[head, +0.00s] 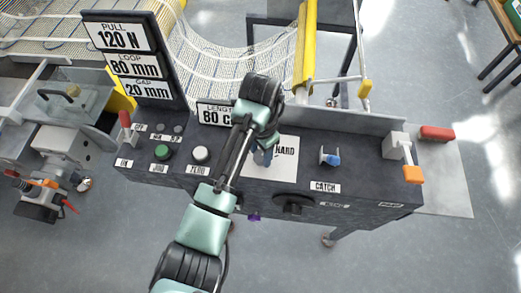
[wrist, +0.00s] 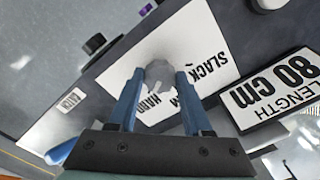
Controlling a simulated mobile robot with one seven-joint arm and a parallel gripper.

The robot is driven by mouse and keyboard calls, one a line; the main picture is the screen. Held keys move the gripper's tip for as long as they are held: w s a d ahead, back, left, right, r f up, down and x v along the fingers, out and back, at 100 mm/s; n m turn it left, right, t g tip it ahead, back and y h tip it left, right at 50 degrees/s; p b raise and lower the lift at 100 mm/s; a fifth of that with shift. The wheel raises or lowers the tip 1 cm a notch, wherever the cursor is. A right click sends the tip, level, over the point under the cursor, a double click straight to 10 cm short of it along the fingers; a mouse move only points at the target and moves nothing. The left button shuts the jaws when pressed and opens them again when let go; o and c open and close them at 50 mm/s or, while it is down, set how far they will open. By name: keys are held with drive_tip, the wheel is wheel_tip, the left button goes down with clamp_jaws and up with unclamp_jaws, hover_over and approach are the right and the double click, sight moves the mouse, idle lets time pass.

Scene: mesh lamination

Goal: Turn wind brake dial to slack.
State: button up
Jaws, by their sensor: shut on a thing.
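The wind brake dial (wrist: 158,72) is a grey, faceted round knob on a white label plate (wrist: 205,38). The plate carries the words SLACK and HARD, and a third word between them is partly covered. My gripper (wrist: 158,78) has its two blue fingers on opposite sides of the dial, shut on it. A pale mark shows on the dial's near side, but I cannot tell exactly which word it points to. In the head view my gripper (head: 265,156) is over the label plate (head: 284,160), with HARD showing to its right; the dial is hidden there.
On the dark console, a blue catch knob (head: 333,160) and an orange-tipped lever (head: 412,173) stand right. The LENGTH 80 cm sign (wrist: 278,88) is close to the dial.

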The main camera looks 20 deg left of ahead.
clamp_jaws()
drive_tip(key=shift+r, duration=0.1)
drive_tip(key=n+p, duration=0.3)
drive_tip(key=shift+d+r+n+p, duration=0.1)
drive_tip(key=shift+n+p, duration=0.2)
drive_tip(key=shift+n, duration=0.1)
drive_tip(key=n+p, duration=0.2)
drive_tip(key=n, duration=0.2)
drive_tip(key=shift+n+p, duration=0.3)
drive_tip(key=shift+p, duration=0.05)
drive_tip(key=n+p, duration=0.1)
drive_tip(key=n, duration=0.2)
drive_tip(key=shift+d+n, duration=0.1)
drive_tip(key=shift+n, duration=0.2)
drive_tip(key=n+p, duration=0.1)
drive_tip(key=n, duration=0.5)
drive_tip(key=shift+w+p, duration=0.1)
drive_tip(key=shift+p, duration=0.3)
drive_tip(key=n, duration=0.5)
drive_tip(key=shift+w+n+p, duration=0.1)
drive_tip(key=shift+n+p, duration=0.2)
drive_tip(key=shift+n, duration=0.1)
